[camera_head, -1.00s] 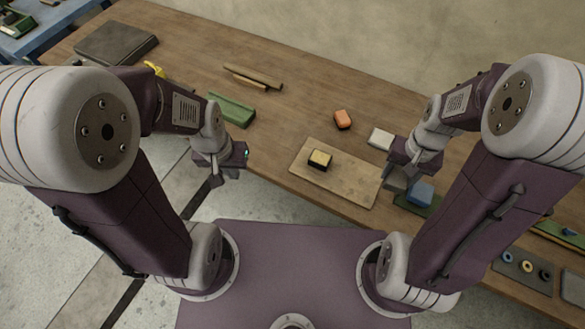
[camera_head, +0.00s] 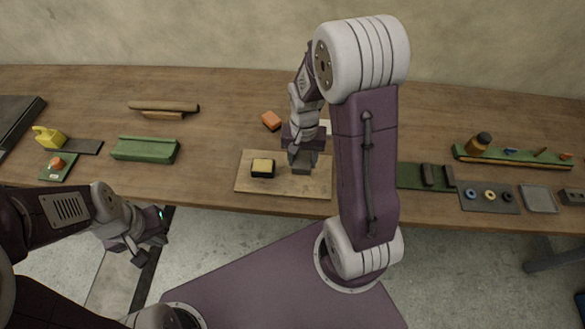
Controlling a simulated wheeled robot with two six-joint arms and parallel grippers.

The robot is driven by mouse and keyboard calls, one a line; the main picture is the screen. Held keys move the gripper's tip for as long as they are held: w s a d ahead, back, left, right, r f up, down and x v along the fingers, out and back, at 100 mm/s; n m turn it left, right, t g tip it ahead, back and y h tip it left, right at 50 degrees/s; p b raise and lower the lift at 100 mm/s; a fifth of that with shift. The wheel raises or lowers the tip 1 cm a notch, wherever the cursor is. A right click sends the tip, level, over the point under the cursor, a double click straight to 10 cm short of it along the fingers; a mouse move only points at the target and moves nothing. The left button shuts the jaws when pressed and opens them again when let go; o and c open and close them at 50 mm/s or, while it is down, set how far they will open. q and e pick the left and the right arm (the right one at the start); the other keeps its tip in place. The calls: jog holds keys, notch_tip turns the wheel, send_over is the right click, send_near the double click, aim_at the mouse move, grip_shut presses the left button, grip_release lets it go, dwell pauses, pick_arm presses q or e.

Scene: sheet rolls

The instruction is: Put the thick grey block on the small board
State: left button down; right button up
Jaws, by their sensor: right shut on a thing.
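The small tan board (camera_head: 285,186) lies near the table's front edge. A black block with a yellow top (camera_head: 262,168) sits on its left half. My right gripper (camera_head: 303,160) is over the board's right half, pointing down, shut on the thick grey block (camera_head: 302,168). The gripper partly hides the block, and I cannot tell whether its underside touches the board. My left gripper (camera_head: 150,236) is empty, with its fingers apart, in front of the table's edge at the lower left.
An orange block (camera_head: 271,120) lies behind the board; a white block (camera_head: 326,126) is mostly hidden by my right arm. Green trays (camera_head: 412,176) and a ring plate (camera_head: 488,197) lie right.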

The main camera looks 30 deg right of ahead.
aim_at(294, 167)
jog(key=shift+w+a+f, duration=0.7)
jog(key=shift+w+a, duration=0.15)
jog(key=shift+a, duration=0.05)
notch_tip(294, 167, down, 4)
jog(key=shift+s+r+b, duration=0.1)
jog(key=shift+r+b, duration=0.1)
jog(key=shift+b, duration=0.2)
jog(key=shift+f, duration=0.25)
jog(key=shift+f, duration=0.15)
jog(key=o, duration=1.5)
